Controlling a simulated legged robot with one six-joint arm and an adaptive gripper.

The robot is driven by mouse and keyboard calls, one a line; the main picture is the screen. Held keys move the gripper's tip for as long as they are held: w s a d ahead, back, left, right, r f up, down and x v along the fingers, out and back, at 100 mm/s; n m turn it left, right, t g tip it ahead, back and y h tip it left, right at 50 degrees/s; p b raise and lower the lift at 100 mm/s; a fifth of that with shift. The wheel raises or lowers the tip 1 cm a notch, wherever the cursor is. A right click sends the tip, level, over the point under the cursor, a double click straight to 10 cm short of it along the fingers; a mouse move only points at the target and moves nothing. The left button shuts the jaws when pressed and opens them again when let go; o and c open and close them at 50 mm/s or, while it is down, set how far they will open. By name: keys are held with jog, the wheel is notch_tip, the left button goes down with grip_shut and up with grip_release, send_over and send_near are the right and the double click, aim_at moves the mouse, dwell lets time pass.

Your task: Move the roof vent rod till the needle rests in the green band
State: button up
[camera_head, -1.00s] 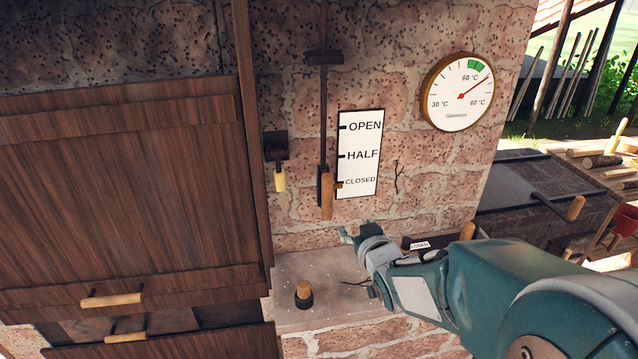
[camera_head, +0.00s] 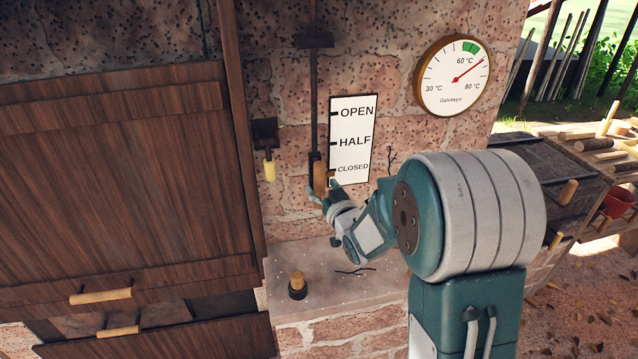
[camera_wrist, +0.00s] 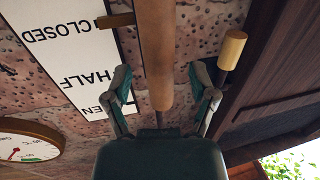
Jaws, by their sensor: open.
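The roof vent rod (camera_head: 313,80) hangs on the brick wall, with a wooden handle (camera_head: 320,176) at its lower end beside the CLOSED mark of the label plate (camera_head: 356,125). My gripper (camera_head: 321,191) is at the handle, its fingers open on either side. In the wrist view the wooden handle (camera_wrist: 155,55) lies between my open fingers (camera_wrist: 162,92), with gaps on both sides. The round gauge (camera_head: 441,100) has a red needle (camera_head: 468,71) pointing up and right, clockwise of the green band (camera_head: 470,47).
A small hook with a pale wooden handle (camera_head: 269,170) hangs left of the rod. A ledge (camera_head: 335,265) below carries a wooden knob (camera_head: 297,281). A wooden cabinet door (camera_head: 120,190) stands left. The wall above the handle is clear along the rod.

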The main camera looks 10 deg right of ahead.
aim_at(320, 161)
jog(key=shift+w+a, duration=0.2)
jog(key=shift+w, duration=0.8)
grip_shut()
notch_tip(320, 161, up, 7)
jog(key=shift+f, duration=0.15)
grip_release()
jog(key=shift+f, duration=0.1)
jog(key=s+d, duration=0.2)
jog(key=s, duration=0.9)
jog(key=shift+s+d, duration=0.15)
jog(key=shift+s, duration=0.2)
